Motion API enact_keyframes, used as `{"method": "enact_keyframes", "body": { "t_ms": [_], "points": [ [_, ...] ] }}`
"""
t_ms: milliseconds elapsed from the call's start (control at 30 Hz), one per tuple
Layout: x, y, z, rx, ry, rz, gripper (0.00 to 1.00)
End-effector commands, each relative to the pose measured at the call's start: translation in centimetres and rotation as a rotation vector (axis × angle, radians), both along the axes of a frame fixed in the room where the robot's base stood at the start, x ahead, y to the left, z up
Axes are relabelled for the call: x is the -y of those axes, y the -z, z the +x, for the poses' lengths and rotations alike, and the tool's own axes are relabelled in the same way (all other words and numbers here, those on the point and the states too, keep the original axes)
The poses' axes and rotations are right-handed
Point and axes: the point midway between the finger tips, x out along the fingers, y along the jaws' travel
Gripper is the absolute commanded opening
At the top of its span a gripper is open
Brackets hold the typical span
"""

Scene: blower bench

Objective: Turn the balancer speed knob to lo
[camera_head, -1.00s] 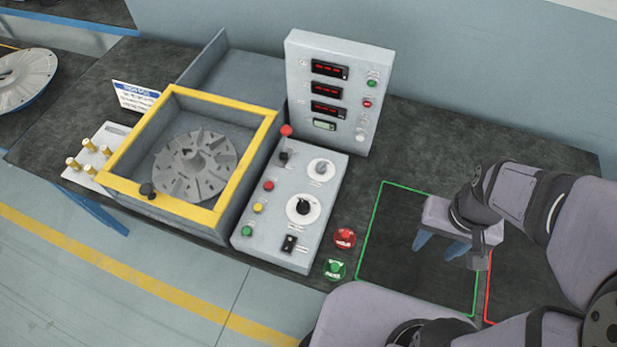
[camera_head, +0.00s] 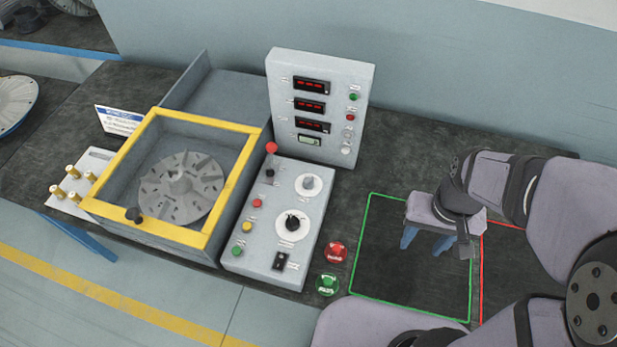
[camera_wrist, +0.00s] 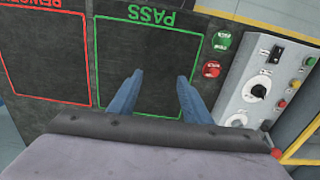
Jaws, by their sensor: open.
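The control box (camera_head: 258,240) sits on the bench right of the yellow-framed balancer. Its sloped top carries two white-dialled knobs: an upper one with a grey cap (camera_head: 309,184) and a lower one with a black cap (camera_head: 292,223). Their labels are too small to read, so I cannot tell which is the speed knob. In the wrist view the control box (camera_wrist: 236,88) is at the right, with the black-capped knob (camera_wrist: 257,89) showing. My gripper (camera_head: 427,240) is open and empty above the green-outlined area, right of the control box. Its two blue fingers (camera_wrist: 158,92) point down, apart.
A display panel (camera_head: 318,75) stands behind the control box. Red (camera_head: 336,251) and green (camera_head: 327,284) buttons lie between the box and the green-outlined area (camera_head: 369,245). The balancer's yellow frame (camera_head: 122,143) encloses a finned rotor (camera_head: 180,188). A small red-topped lever (camera_head: 271,150) rises by the box.

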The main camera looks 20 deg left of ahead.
Motion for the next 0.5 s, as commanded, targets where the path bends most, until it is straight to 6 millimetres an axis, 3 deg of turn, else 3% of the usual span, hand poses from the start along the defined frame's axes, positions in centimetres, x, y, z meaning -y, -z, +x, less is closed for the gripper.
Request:
{"method": "enact_keyframes", "body": {
  "t_ms": [167,267,400,500],
  "points": [
    [-3.7,-0.1,5.4,-0.001,-0.06,0.0,0.44],
    [-7.2,0.1,8.7,-0.002,-0.101,0.0,0.44],
    [-13.0,0.9,12.6,-0.003,-0.158,0.0,0.44],
    [-17.4,1.6,14.4,-0.003,-0.196,-0.001,0.44]
  ]
}}
